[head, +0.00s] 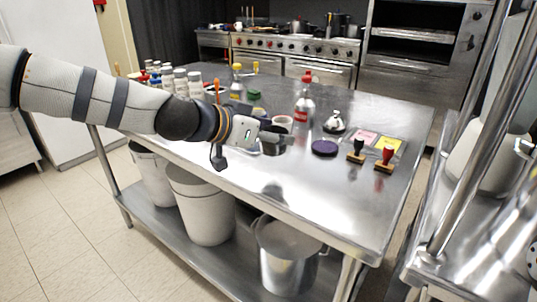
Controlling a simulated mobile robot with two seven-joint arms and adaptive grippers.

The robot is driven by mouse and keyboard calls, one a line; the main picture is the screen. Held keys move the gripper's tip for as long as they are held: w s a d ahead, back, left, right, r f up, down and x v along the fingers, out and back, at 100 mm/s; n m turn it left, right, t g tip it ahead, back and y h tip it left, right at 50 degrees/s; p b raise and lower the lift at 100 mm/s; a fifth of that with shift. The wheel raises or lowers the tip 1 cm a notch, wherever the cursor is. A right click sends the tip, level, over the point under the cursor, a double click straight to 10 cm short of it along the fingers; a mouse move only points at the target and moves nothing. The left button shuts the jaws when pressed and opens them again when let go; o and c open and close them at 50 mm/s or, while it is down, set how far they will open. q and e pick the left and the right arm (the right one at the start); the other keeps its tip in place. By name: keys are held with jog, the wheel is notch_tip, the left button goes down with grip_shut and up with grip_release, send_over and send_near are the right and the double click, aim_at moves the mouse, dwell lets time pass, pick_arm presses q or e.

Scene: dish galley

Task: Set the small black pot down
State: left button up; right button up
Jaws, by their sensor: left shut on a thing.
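The small black pot (273,147) is at the front edge of the steel table, in the middle of the head view. My left gripper (264,136) reaches in from the left and is shut on the pot. The gripper hides part of the pot, and I cannot tell whether its base touches the tabletop. My right gripper is not in view.
The steel table (395,120) holds a red-capped bottle (304,98), a service bell (335,122), a dark purple disc (324,147), two stamps (384,161) and several jars at the left. Bare tabletop lies in front of the disc. A steel rack stands at the right.

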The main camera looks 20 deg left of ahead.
aim_at(266, 168)
pick_arm(q)
jog(key=shift+w+a+f, duration=0.25)
jog(key=shift+a+f, duration=0.05)
jog(key=shift+f, duration=0.25)
jog(key=shift+w+a+f, duration=0.2)
jog(key=shift+a+f, duration=0.1)
jog(key=shift+f, duration=0.2)
jog(key=f, duration=0.1)
jog(key=f+b, duration=0.1)
jog(key=f, duration=0.2)
jog(key=shift+w+a, duration=0.2)
jog(key=shift+a, duration=0.1)
jog(key=shift+r, duration=0.15)
jog(key=shift+c, duration=0.6)
jog(key=o, duration=1.4)
jog(key=shift+o, duration=0.2)
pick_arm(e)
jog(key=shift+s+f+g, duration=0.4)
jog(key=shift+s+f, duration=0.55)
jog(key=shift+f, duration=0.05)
pick_arm(q)
jog(key=shift+r, duration=0.1)
